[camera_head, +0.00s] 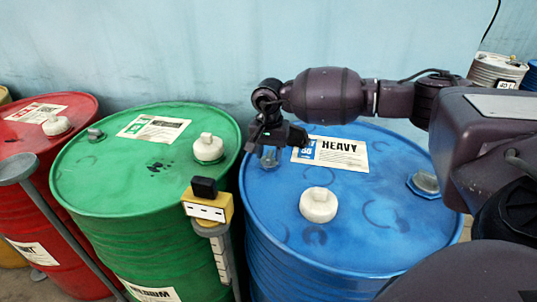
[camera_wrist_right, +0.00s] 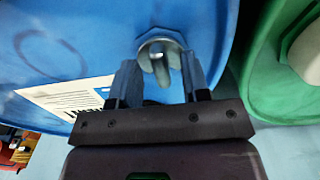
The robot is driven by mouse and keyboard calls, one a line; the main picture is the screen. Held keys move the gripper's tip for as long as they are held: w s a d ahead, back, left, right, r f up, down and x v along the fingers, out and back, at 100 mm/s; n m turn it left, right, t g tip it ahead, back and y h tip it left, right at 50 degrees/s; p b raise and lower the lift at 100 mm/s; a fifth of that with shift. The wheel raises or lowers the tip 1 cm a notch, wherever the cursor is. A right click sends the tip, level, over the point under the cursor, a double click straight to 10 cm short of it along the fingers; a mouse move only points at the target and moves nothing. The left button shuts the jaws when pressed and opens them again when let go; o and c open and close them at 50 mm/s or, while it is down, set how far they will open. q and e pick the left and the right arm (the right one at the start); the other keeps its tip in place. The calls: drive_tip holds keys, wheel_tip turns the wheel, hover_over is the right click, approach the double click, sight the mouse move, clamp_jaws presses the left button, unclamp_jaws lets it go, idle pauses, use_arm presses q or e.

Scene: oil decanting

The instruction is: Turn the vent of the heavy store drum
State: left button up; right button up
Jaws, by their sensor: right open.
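The heavy store drum (camera_head: 270,215) is blue, with a label reading HEAVY on its lid; its lid also shows in the right wrist view (camera_wrist_right: 100,25). Its vent (camera_wrist_right: 160,58) is a small grey metal fitting with an upright handle on a round base, near the lid's rim. In the head view the vent (camera_head: 268,159) is partly covered by my right gripper (camera_head: 274,146), which is over the lid's far left part. In the right wrist view the gripper (camera_wrist_right: 160,75) is open, a finger on each side of the handle, with gaps visible. My left gripper is out of view.
A white cap (camera_head: 319,204) and a grey cap (camera_head: 425,184) sit on the blue lid. A green drum (camera_head: 120,190) stands close left, a red drum (camera_head: 50,125) beyond it. A yellow box on a post (camera_head: 207,206) stands between green and blue. A wall is behind.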

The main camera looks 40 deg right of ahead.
drive_tip(key=shift+f, duration=0.35)
clamp_jaws()
